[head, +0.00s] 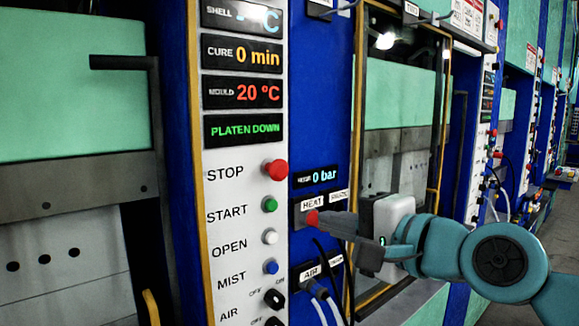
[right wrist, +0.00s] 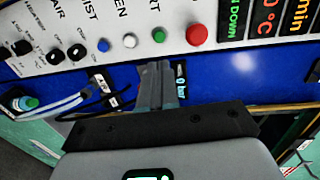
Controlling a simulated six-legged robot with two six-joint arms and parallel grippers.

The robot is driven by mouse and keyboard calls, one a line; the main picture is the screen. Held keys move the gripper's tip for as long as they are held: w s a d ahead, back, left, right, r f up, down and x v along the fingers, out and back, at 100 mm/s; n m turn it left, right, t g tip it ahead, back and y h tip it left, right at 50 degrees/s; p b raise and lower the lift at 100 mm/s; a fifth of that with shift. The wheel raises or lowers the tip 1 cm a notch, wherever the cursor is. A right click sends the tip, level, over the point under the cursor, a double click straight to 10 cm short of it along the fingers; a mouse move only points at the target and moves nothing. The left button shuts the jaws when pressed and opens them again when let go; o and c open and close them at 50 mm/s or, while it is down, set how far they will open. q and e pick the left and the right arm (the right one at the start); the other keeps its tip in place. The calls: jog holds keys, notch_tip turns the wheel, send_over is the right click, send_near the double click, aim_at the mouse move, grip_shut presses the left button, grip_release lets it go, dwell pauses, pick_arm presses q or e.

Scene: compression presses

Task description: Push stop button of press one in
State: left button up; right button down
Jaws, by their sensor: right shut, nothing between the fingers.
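The red stop button (head: 276,169) is a round cap standing out from the white control panel (head: 222,185), right of the word STOP. It also shows in the right wrist view (right wrist: 197,35), above and right of the fingers. My right gripper (head: 322,221) is shut and empty. In the head view it lies below and right of the stop button, in front of the blue strip by the HEAT label. In the right wrist view its fingers (right wrist: 157,70) point toward the panel and are apart from the button. My left gripper is not in view.
Below the stop button are the green start (head: 270,204), white open (head: 270,236) and blue mist (head: 272,267) buttons, then black knobs (head: 274,298). Cables (head: 322,292) hang near the AIR label. The display (head: 243,129) reads PLATEN DOWN. More presses line the right.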

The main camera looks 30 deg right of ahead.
jog(key=s+r+t+p, duration=0.1)
jog(key=s+r, duration=0.3)
jog(key=r, duration=0.1)
jog(key=p, duration=0.2)
send_near(283, 171)
jog(key=w, duration=0.7)
jog(key=shift+a+f, duration=0.1)
jog(key=shift+a, duration=0.25)
jog(key=shift+s, duration=0.15)
